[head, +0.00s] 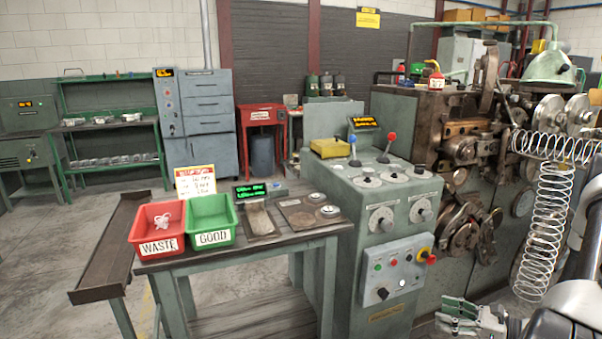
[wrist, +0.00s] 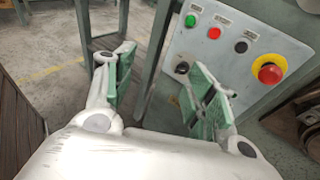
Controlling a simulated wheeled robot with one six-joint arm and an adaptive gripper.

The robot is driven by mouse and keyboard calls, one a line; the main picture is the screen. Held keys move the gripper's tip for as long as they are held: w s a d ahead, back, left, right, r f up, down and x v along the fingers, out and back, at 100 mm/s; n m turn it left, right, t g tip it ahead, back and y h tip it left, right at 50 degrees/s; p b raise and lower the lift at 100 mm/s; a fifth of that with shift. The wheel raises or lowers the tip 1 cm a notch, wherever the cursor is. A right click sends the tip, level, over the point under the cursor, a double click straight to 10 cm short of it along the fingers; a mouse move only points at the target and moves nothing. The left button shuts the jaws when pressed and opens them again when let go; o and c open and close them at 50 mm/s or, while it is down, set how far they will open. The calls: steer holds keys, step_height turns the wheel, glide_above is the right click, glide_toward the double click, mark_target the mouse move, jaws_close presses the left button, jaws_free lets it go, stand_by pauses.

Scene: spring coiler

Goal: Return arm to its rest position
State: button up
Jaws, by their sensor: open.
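My gripper (head: 470,317) is at the bottom right of the head view, low in front of the green coiling machine (head: 382,215). In the wrist view my gripper (wrist: 160,92) shows two green-padded fingers spread apart with nothing between them. Beyond the fingers in the wrist view is the grey button panel (wrist: 230,50) with green, red and black buttons and a red emergency knob on a yellow ring (wrist: 269,70). The right finger overlaps the lower part of the panel in the picture; whether it touches cannot be told. Part of my arm shows at the right edge of the head view.
A red WASTE bin (head: 158,248) holding some wire and a green GOOD bin (head: 212,238) stand on the bench (head: 285,244) at left. A long wire spring (head: 545,225) hangs from the machine near my arm. Open floor (head: 60,250) lies at the left.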

steer(key=s+r+n+g+h, duration=0.3)
steer(key=s+r+n+g, duration=0.4)
steer(key=r, duration=0.3)
steer(key=s+r+n+g+h, duration=0.3)
steer(key=s+r+n+g, duration=0.2)
steer(key=s+r+n, duration=0.4)
steer(key=a+r+n+t+h, duration=0.2)
steer(key=r+n, duration=0.3)
steer(key=r, duration=0.4)
steer(key=s+a+r+n+t+h, duration=0.1)
steer(key=r+n+t+h, duration=0.3)
steer(key=r, duration=0.6)
steer(key=shift+s+a+r+n+t, duration=0.15)
steer(key=shift+s+a+n+t, duration=0.1)
steer(key=shift+a+n+t, duration=0.35)
